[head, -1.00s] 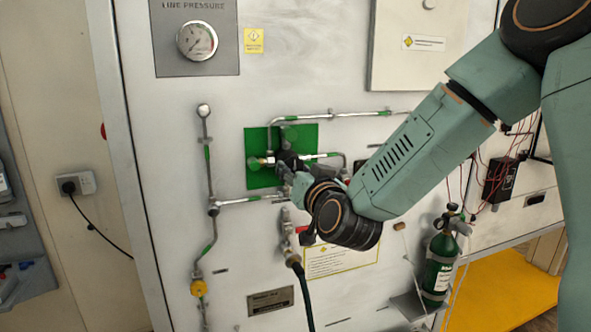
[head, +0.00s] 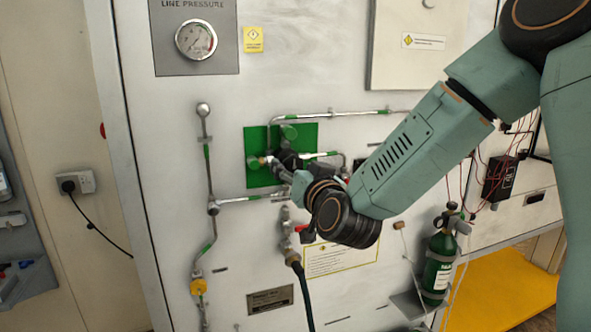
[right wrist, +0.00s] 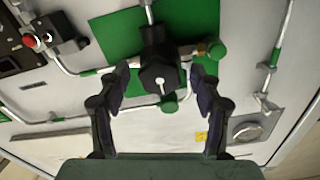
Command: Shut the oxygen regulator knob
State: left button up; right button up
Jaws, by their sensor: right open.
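The regulator's black knob (right wrist: 159,76) is in the middle of the right wrist view, in front of a green plate (right wrist: 113,36). My right gripper (right wrist: 160,78) is open, with one finger on each side of the knob. Small gaps seem to show between fingers and knob; I cannot tell whether either touches. In the head view my right gripper (head: 279,168) is at the green plate (head: 258,137), and its wrist hides part of the regulator. My left gripper is not in view.
Green round knobs (head: 290,132) and metal pipes (head: 209,180) sit close around the regulator. A pressure gauge (head: 196,40) is above on the panel. A black hose (head: 304,295) hangs below. A green cylinder (head: 437,265) stands at the lower right.

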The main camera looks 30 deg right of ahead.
jog(key=v, duration=0.7)
jog(key=shift+s, duration=0.3)
jog(key=shift+w+a, duration=0.1)
dwell(0.3)
jog(key=s+a+f+n+g+y+b, duration=0.1)
jog(key=s+a+f+g+y+b, duration=0.15)
jog(key=f, duration=0.85)
jog(key=s+a+f+g+y+b, duration=0.1)
jog(key=s+a+f+g+b, duration=0.25)
jog(key=f, duration=0.85)
jog(key=s+a+f+n+g+y+b, duration=0.1)
jog(key=s+a+f+g+y+b, duration=0.15)
jog(key=f, duration=0.85)
jog(key=s+a+f+n+g+h+b, duration=0.1)
jog(key=s+f+g+b, duration=0.7)
jog(key=s+f, duration=1.5)
notch_tip(320, 180, down, 4)
jog(key=shift+s+a+r+n+g+h, duration=0.15)
jog(key=shift+a+n+g+h, duration=0.25)
jog(key=shift+a+n, duration=0.55)
